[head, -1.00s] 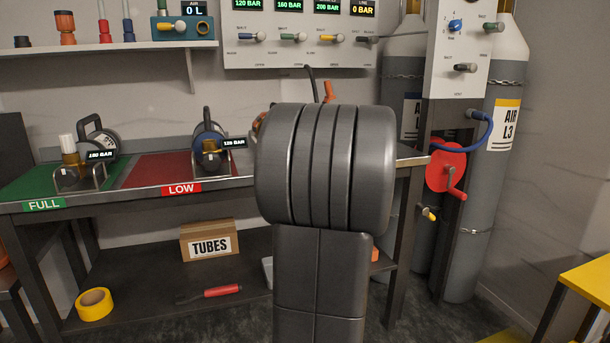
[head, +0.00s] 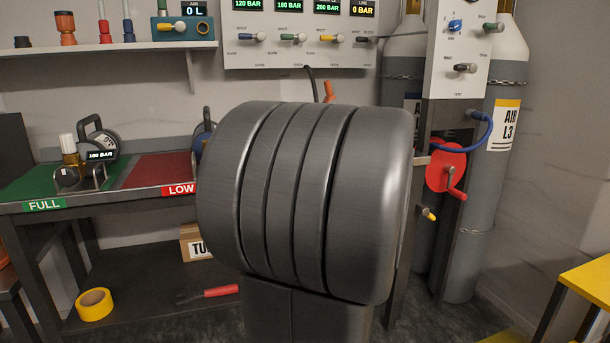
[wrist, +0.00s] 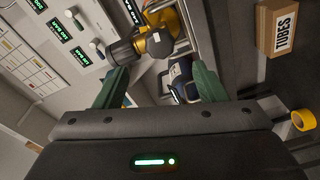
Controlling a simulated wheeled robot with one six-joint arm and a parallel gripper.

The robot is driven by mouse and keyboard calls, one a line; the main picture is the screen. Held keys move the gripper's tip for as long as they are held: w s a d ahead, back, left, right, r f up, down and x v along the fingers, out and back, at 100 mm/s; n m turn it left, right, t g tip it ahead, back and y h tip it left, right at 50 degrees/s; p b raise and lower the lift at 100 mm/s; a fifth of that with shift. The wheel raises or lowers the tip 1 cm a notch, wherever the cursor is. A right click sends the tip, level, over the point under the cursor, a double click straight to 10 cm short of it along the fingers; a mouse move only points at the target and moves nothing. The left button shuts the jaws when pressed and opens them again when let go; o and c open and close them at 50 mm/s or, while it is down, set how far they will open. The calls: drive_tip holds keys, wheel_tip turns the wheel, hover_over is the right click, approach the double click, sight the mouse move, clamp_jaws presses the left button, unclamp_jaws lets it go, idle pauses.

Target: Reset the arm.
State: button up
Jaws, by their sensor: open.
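My gripper (wrist: 160,78) shows in the wrist view as two green fingers spread apart, with nothing held between them. A yellow and dark fitting (wrist: 152,42) lies beyond the fingertips; its distance is hard to tell. A dark blue object (wrist: 182,78) shows in the gap farther off. In the head view my large grey arm link fills the middle and hides the gripper and the bench's right part.
The bench has a green FULL area (head: 40,185) with a cylinder (head: 100,140), and a red LOW area (head: 155,172) whose cylinder (head: 203,130) is mostly hidden. A valve panel (head: 300,50) hangs behind. Tall gas cylinders (head: 490,200) and a red crank wheel (head: 445,170) stand right.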

drive_tip(key=w+a+m, duration=0.4)
drive_tip(key=w+m, duration=0.5)
drive_tip(key=m, duration=1.2)
drive_tip(key=shift+m, duration=0.4)
idle(1.0)
idle(0.4)
